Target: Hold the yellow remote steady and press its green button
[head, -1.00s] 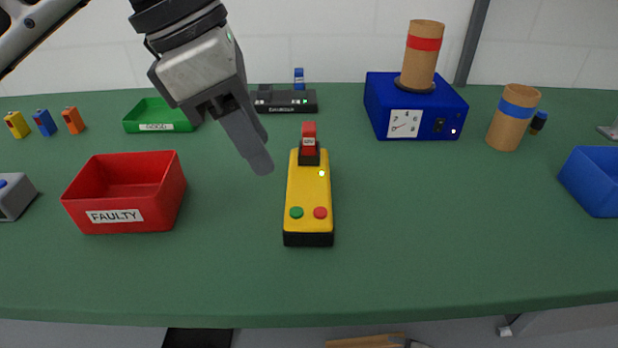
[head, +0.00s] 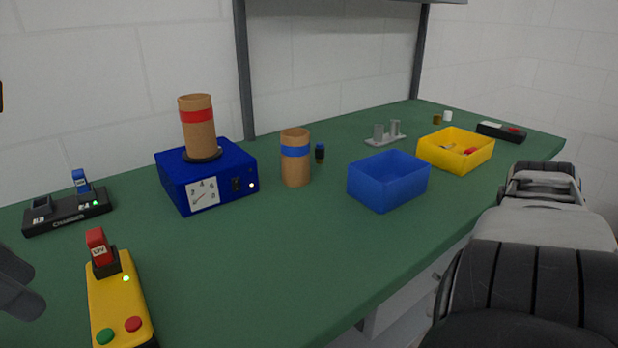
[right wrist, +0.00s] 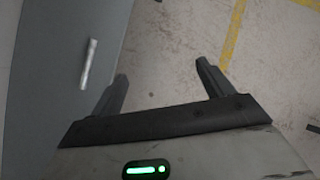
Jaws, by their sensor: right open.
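The yellow remote (head: 115,295) lies on the green table at the lower left of the head view, its near end cut off by the picture's bottom edge. Its green button (head: 106,337) is at the near end, beside a red button (head: 133,324). A red block stands in the black socket at its far end, and a small light glows on its face. My left gripper (head: 22,285) shows only as dark fingers at the left edge, left of the remote and apart from it in the picture. My right gripper (right wrist: 163,75) is open and empty over the floor, away from the remote.
A black charger (head: 68,212), a blue tester box (head: 205,175) with a cardboard tube, another tube (head: 295,158), a blue bin (head: 389,180) and a yellow bin (head: 455,148) stand on the table. My right arm fills the lower right. The table's middle front is clear.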

